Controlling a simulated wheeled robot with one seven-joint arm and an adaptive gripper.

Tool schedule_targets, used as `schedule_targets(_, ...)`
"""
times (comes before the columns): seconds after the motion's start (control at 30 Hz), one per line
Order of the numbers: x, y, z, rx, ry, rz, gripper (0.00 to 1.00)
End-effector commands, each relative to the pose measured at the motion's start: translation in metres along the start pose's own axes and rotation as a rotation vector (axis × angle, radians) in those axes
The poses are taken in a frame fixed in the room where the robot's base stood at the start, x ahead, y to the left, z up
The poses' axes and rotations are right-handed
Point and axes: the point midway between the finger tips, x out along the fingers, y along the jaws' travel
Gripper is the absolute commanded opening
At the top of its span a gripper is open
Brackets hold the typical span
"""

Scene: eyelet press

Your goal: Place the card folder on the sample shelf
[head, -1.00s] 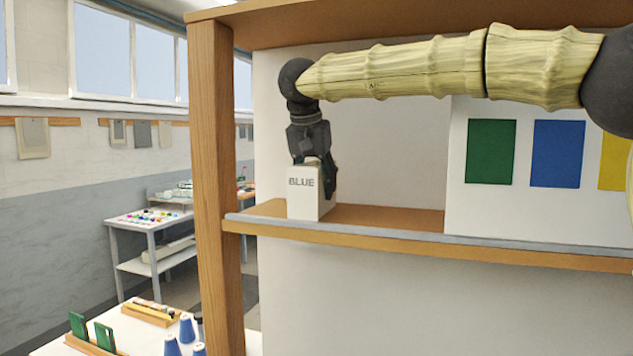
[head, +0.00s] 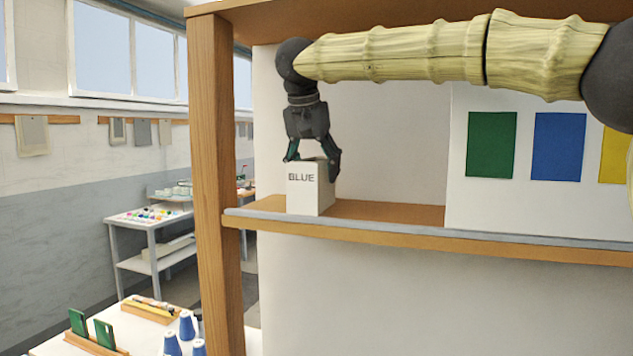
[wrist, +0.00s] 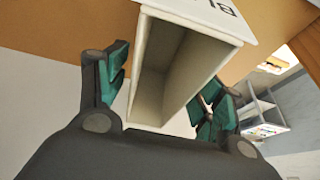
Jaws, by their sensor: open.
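The card folder appears to be the white, open-topped box (head: 303,193) labelled BLUE. It stands upright near the left end of the wooden sample shelf (head: 390,215), by the front edge. In the wrist view the folder (wrist: 180,70) is hollow and empty as far as I can see. My gripper (head: 313,163) is above the folder, pointing down. Its fingers are open, one on each side of the folder's top. The wrist view shows my gripper (wrist: 162,100) with gaps beside the folder. The folder's far side is hidden in the head view.
A wooden post (head: 217,180) stands left of the folder. A white board (head: 545,210) with green, blue and yellow panels stands on the shelf's right. The shelf has a grey front lip (head: 420,233). Blue cones (head: 187,325) and green cards (head: 104,334) are on the table below.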

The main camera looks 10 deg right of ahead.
Motion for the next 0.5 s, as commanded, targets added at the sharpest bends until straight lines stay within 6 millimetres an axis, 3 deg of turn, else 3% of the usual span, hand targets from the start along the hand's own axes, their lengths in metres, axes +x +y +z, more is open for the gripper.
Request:
schedule_targets(0.23,-0.033,0.0,0.0,0.002,0.001,-0.001,0.68)
schedule_targets(0.5,-0.048,0.0,0.0,0.001,0.0,0.0,0.68)
